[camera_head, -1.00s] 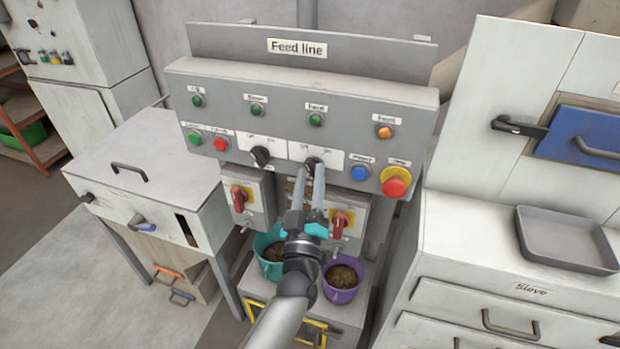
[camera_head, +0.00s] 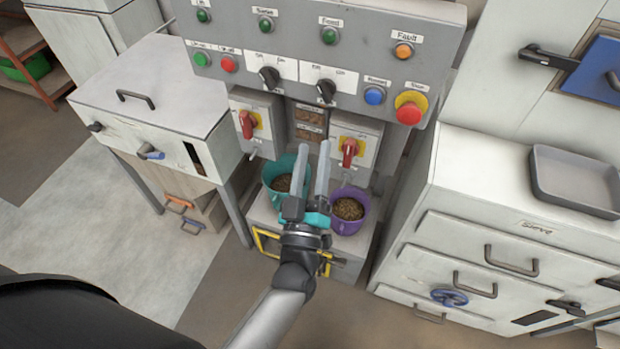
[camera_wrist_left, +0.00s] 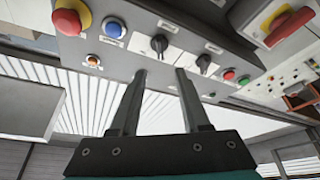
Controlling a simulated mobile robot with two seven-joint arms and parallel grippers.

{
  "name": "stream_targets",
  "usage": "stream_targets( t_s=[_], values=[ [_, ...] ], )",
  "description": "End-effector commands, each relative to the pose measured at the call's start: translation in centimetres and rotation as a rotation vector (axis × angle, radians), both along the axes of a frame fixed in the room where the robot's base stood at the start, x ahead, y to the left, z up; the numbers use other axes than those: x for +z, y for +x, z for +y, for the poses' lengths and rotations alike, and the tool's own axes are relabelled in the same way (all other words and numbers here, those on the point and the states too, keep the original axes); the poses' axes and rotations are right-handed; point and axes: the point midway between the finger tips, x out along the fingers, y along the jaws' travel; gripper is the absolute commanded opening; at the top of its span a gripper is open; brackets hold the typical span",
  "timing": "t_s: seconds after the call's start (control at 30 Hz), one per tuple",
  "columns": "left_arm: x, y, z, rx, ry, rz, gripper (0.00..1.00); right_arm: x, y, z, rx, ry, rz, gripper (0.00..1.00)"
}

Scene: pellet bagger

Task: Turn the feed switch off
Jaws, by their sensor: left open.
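The Feed line panel (camera_head: 300,65) carries two black rotary switches. The right one (camera_head: 326,91), below the green lamp labelled Feed (camera_head: 329,36), appears to be the feed switch; its small off/on marks are too blurred to read its setting. It also shows in the left wrist view (camera_wrist_left: 159,43). The other black switch (camera_head: 268,78) is to its left. My left gripper (camera_head: 313,148) is open and empty, with its fingertips below the panel and apart from both switches. In the left wrist view its fingers (camera_wrist_left: 160,73) point toward the switches. My right gripper is not visible.
A blue button (camera_head: 374,96) and a red stop button (camera_head: 409,112) are right of the switch. Red rotary handles (camera_head: 246,125) and (camera_head: 349,153) sit on boxes below. A teal bucket (camera_head: 272,182) and a purple bucket (camera_head: 348,225) hold pellets.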

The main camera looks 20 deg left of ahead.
Motion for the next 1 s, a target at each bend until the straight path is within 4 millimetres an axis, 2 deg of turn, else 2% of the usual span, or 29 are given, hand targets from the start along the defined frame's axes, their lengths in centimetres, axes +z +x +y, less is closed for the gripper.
stream_targets(
  t_s=[0.1, 0.3, 0.87, 0.93, 1.0],
  values=[
    [-0.8, -1.9, -0.3, -0.001, -0.001, 0.003, 0.46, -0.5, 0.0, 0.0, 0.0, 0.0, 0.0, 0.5],
    [-1.3, -3.5, -0.6, 0.0, -0.001, 0.0, 0.46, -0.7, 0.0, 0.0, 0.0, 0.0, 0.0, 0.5],
    [-1.3, -3.7, -0.7, -0.001, -0.001, -0.001, 0.46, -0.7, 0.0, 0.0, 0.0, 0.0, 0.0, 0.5],
    [-1.6, -3.7, -0.7, -0.004, 0.002, 0.006, 0.46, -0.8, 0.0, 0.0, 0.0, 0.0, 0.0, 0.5],
    [-2.9, -3.6, -1.0, -0.018, 0.016, 0.033, 0.46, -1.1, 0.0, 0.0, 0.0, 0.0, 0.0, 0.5]
  ],
)
